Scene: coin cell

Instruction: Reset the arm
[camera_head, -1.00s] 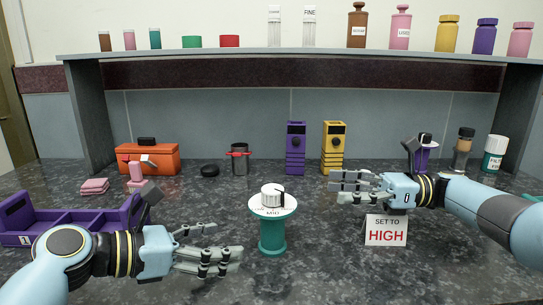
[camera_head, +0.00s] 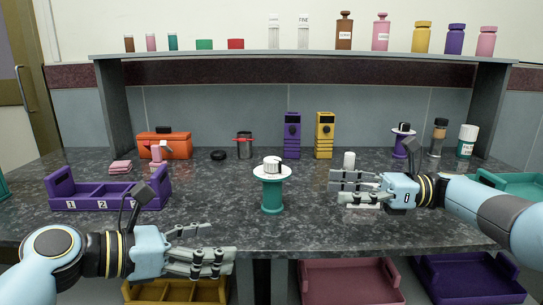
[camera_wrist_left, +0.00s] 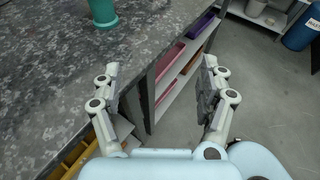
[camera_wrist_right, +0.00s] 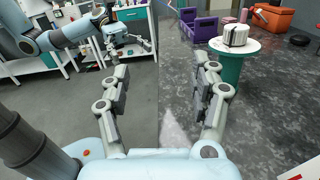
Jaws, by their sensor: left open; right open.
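My left gripper (camera_head: 203,262) is open and empty in front of the counter's front edge at lower left. In the left wrist view (camera_wrist_left: 158,80) its fingers are spread, with the counter edge and floor beyond. My right gripper (camera_head: 357,188) is open and empty over the right part of the counter. In the right wrist view (camera_wrist_right: 160,82) nothing is between its fingers. The sign is mostly hidden behind my right gripper.
A purple compartment tray (camera_head: 108,195) lies at left on the counter. An orange toolbox (camera_head: 175,147), purple block (camera_head: 292,137) and yellow block (camera_head: 324,137) stand behind. Trays, including a pink one (camera_head: 345,285), sit below the counter. The counter's front middle is clear.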

